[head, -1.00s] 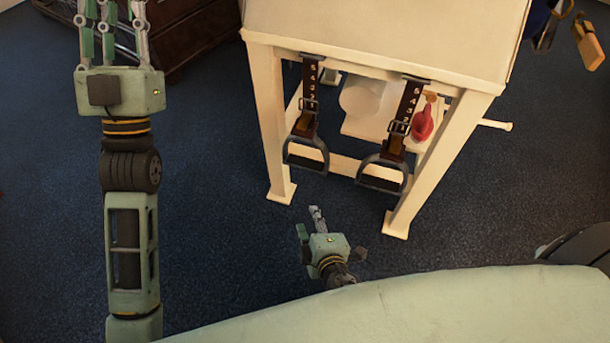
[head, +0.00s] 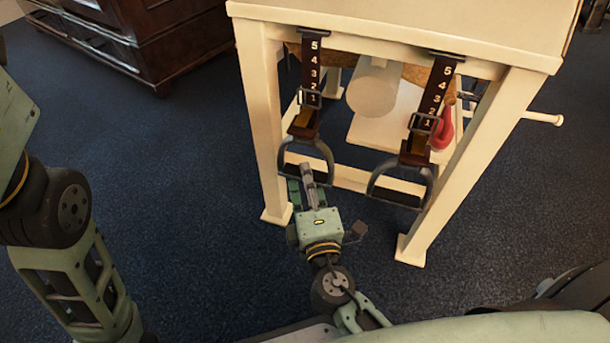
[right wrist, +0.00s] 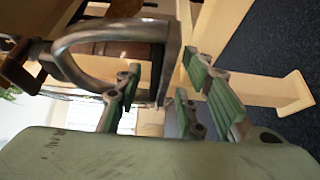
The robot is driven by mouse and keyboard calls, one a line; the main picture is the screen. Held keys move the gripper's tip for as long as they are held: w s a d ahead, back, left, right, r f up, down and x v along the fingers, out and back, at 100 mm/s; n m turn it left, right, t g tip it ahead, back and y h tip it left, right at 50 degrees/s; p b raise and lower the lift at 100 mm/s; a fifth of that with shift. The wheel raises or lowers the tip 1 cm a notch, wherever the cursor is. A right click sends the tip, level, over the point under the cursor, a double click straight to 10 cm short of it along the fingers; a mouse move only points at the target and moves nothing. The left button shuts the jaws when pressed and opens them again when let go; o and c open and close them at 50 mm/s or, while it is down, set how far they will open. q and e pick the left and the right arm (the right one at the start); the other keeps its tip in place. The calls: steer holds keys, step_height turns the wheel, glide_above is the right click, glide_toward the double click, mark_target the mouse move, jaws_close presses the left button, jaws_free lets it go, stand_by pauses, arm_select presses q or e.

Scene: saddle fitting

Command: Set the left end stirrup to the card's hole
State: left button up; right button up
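The left end stirrup (head: 318,160) is a grey metal arch with a dark tread, hanging from a dark strap (head: 312,60) numbered 5 down to 1. Its buckle (head: 309,98) sits around the 1 mark. My right gripper (head: 305,178) is just below and in front of this stirrup. In the right wrist view, its green-padded fingers (right wrist: 168,92) are apart, and the stirrup (right wrist: 115,35) reaches into the space between them. Contact cannot be told. My left arm shows at the left, but its fingers are out of view. No card is visible.
A second stirrup (head: 402,188) hangs from a numbered strap (head: 437,85) to the right. A cream stand (head: 262,120) frames both. Behind are a pale cylinder (head: 372,90) and a red object (head: 443,130). A dark wooden cabinet (head: 165,40) stands back left. Blue carpet is clear between.

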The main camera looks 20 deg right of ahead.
steer(key=shift+w+d, duration=0.1)
steer(key=shift+w, duration=0.75)
steer(key=shift+c, duration=0.5)
jaws_close()
